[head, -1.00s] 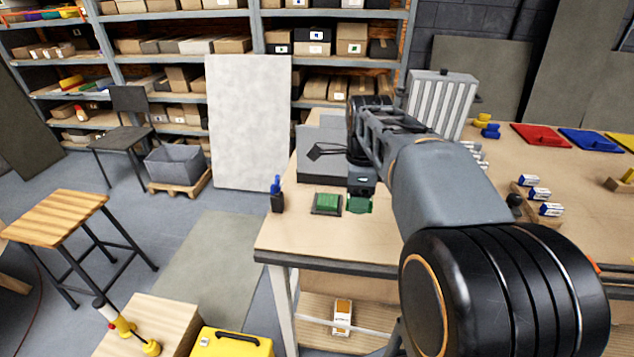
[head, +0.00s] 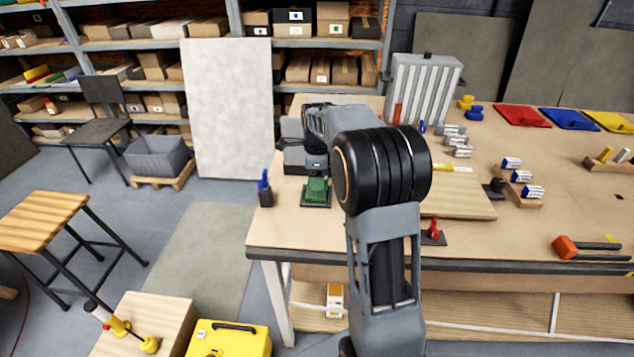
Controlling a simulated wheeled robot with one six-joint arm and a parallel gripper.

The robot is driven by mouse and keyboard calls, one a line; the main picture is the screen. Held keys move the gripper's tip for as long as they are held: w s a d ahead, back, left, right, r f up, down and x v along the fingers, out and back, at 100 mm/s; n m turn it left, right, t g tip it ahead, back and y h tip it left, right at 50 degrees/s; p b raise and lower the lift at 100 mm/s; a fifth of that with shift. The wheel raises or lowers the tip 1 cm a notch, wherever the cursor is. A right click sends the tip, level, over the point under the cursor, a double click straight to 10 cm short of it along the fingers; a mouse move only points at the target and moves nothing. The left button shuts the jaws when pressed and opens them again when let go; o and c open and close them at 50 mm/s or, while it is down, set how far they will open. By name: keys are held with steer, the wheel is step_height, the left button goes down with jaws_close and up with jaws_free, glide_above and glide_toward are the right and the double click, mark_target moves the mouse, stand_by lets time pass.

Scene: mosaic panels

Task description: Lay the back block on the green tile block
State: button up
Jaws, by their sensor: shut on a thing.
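My gripper (head: 316,174) is over the left part of the workbench, pointing down. It is shut on a green block, the back block (head: 317,185). The green tile block (head: 315,201), with a dark base, is on the bench directly below it and is partly hidden by the held block and the gripper. The two overlap in the head view, and I cannot tell whether they touch.
A dark cup with blue tools (head: 265,190) stands left of the blocks near the bench edge. A grey box (head: 292,160) is behind my gripper. A wooden board (head: 455,200), a red clamp-like piece (head: 434,230) and several white-blue boxes lie to the right.

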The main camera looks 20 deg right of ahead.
steer(key=shift+w+f, duration=0.35)
steer(key=shift+f, duration=1.65)
steer(key=shift+f, duration=0.1)
steer(key=shift+f, duration=0.15)
steer(key=o, duration=0.9)
